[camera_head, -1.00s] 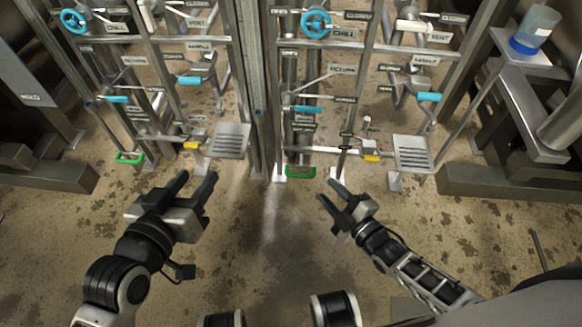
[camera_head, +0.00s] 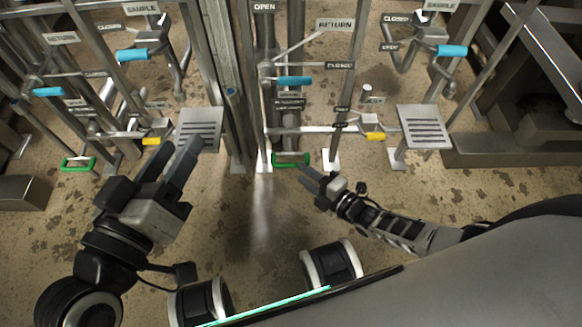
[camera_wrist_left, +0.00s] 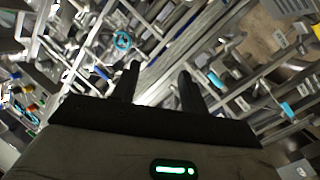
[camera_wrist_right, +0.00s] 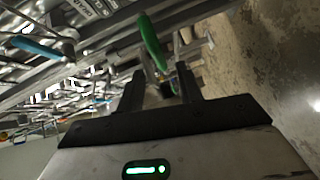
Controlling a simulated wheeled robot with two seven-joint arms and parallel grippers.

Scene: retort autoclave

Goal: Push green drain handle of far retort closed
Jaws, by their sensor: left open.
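A green drain handle (camera_head: 291,159) sits low on the middle pipe frame in the head view. Another green handle (camera_head: 78,163) is low on the left frame. I cannot tell from labels which one belongs to the far retort. My right gripper (camera_head: 312,177) is just below and right of the middle green handle. In the right wrist view, the green handle (camera_wrist_right: 151,42) lies ahead of the separated fingers (camera_wrist_right: 163,84), seemingly apart from them. My left gripper (camera_head: 187,170) is open and empty, in front of the left frame's grated plate.
Yellow handles (camera_head: 375,136) and blue handles (camera_head: 295,81) are on the pipes above. Grated plates (camera_head: 424,127) stand at the right and left. Steel posts (camera_head: 233,100) divide the frames. The floor in front of the middle frame is clear.

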